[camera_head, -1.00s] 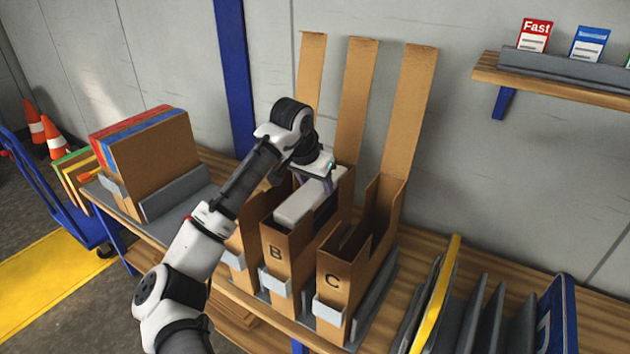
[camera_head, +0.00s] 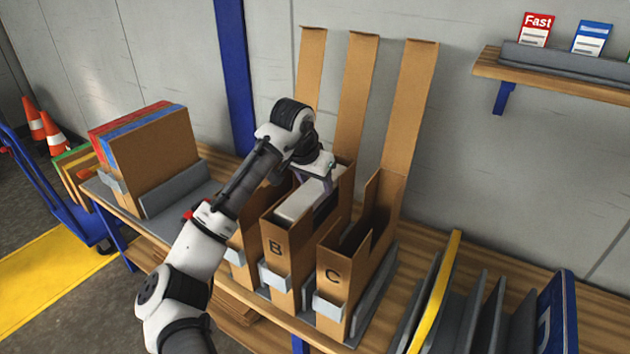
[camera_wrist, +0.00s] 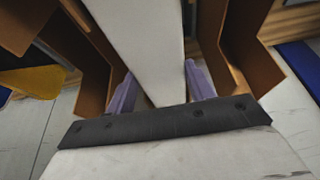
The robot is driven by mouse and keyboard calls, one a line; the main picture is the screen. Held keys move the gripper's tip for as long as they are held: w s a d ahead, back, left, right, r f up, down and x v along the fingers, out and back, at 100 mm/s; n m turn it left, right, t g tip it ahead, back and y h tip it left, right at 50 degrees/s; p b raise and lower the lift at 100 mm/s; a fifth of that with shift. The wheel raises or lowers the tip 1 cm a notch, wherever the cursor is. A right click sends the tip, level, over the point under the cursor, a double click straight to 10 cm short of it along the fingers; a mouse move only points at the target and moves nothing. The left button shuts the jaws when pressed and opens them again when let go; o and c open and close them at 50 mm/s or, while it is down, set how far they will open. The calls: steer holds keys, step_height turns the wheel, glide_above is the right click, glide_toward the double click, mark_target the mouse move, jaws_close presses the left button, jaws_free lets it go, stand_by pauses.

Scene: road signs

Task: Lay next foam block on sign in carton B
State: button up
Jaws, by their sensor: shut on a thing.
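Carton B (camera_head: 277,262) is a narrow brown carton, open at the top with its tall flap standing up behind, between two similar cartons. A whitish foam block (camera_head: 302,197) sits in the mouth of carton B, upper edge near the rim. My gripper (camera_head: 328,178) is over the rear of carton B. In the wrist view, its purple fingers (camera_wrist: 158,88) stand on both sides of the foam block (camera_wrist: 138,40), shut on it, with brown carton walls on either side. The sign inside carton B is hidden.
Carton C (camera_head: 335,280) stands open close to the right; another carton (camera_head: 242,245) stands to the left, partly behind my arm. Road signs stand in a grey rack (camera_head: 470,320) at right. A box of coloured panels (camera_head: 155,150) is at left. A wall shelf (camera_head: 560,85) is upper right.

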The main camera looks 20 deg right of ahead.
steer(key=o, duration=1)
steer(key=shift+o, duration=0.2)
steer(key=b+v, duration=0.1)
steer(key=v, duration=1.3)
steer(key=shift+b, duration=0.3)
steer(key=shift+f, duration=0.1)
